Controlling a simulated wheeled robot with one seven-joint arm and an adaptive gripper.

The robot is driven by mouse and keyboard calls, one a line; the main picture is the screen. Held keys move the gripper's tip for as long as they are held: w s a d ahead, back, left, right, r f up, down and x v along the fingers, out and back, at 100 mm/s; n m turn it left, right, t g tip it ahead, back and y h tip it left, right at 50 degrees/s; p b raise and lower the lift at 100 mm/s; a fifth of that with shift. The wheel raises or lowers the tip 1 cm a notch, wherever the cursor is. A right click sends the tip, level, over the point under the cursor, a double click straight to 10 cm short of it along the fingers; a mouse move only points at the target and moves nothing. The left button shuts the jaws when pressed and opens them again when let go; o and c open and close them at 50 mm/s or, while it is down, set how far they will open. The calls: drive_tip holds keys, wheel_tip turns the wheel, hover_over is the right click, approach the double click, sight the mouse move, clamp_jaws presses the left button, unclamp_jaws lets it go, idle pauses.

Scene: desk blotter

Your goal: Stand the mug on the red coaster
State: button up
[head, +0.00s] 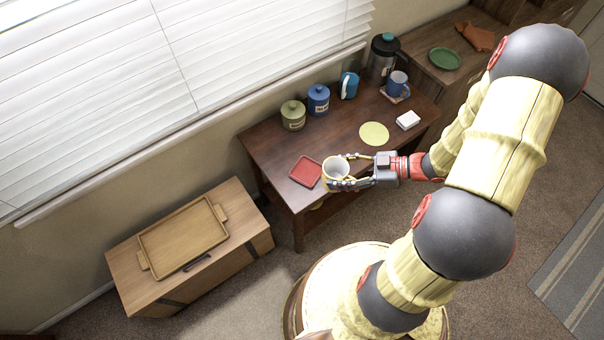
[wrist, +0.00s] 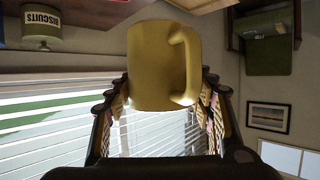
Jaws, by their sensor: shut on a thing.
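A yellow mug (head: 335,172) with a pale inside is held between the fingers of my gripper (head: 352,170), its opening facing up in the head view. The wrist view shows the mug (wrist: 160,65) large between the two fingers (wrist: 160,110), its handle on the right side. The red coaster (head: 305,171) is a square lying flat near the front left of the dark wooden desk (head: 340,125). In the head view the mug appears just right of the coaster, near the desk's front edge. I cannot tell how far the mug is above the desk.
A green jar (head: 293,117), a blue jar (head: 319,100), a blue object (head: 349,86) and a dark flask (head: 382,60) stand along the back. A blue mug (head: 398,84), a white block (head: 408,120) and a yellow-green disc (head: 374,134) are to the right. The space around the coaster is clear.

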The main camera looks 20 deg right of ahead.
drive_tip(key=shift+w+a+f+b, duration=0.7)
drive_tip(key=shift+w+f+b, duration=0.7)
drive_tip(key=shift+w+f, duration=0.75)
drive_tip(key=shift+w+a+f+b, duration=0.75)
drive_tip(key=shift+w+f+b, duration=0.6)
drive_tip(key=shift+w+f, duration=0.75)
drive_tip(key=shift+w+a+f+b, duration=0.7)
drive_tip(key=shift+w+f+b, duration=0.7)
drive_tip(key=shift+w+f, duration=0.75)
drive_tip(key=shift+f, duration=0.15)
drive_tip(key=o, duration=1.4)
drive_tip(key=shift+c, duration=0.2)
